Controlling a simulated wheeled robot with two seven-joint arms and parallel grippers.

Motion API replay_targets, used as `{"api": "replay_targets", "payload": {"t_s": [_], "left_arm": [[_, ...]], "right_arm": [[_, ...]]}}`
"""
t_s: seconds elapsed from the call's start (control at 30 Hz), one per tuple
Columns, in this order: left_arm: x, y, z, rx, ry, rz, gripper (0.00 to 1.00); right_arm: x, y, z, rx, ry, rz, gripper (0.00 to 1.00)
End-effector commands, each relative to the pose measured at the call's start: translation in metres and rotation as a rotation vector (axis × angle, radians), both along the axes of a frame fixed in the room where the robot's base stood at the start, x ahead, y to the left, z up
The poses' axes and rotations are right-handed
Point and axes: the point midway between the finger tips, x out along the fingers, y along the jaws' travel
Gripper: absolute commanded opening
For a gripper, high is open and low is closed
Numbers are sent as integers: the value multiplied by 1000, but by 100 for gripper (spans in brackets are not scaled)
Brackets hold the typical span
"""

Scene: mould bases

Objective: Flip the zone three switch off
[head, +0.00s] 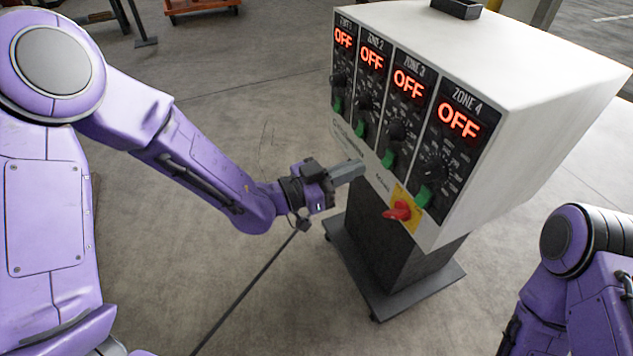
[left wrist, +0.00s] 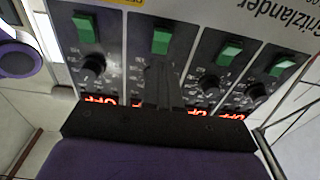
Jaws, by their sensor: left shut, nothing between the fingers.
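The control box (head: 535,70) carries zone panels side by side, each with a red display, a black knob and a green switch. The zone 3 display (head: 409,84) reads OFF, as do the other zone displays. The zone 3 switch (head: 388,158) is green and sits below its knob (head: 397,130); it also shows in the left wrist view (left wrist: 161,40), upside down. My left gripper (head: 358,170) is shut and empty, just in front of the panel's lower part, near the zone 3 switch. In the left wrist view its fingers (left wrist: 160,72) cover the zone 3 knob. My right gripper is out of view.
A red rotary switch (head: 399,211) on a yellow plate lies below the zone 3 and zone 4 switches. The zone 4 switch (head: 423,196) is close on the right. The box stands on a dark wheeled pedestal (head: 385,235).

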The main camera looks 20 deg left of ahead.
Motion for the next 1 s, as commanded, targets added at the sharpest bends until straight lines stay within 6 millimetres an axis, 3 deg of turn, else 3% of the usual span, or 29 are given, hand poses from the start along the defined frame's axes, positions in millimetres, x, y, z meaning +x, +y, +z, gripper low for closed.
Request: {"api": "replay_targets", "payload": {"t_s": [0.2, 0.4, 1.0], "left_arm": [[-32, 35, -17, -3, 5, -5, 0], [-50, 55, -25, -1, 4, -7, 0], [-54, 61, -27, -1, 5, -6, 0]], "right_arm": [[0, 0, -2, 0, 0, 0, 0], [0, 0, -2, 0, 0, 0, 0], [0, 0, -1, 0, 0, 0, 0]]}}
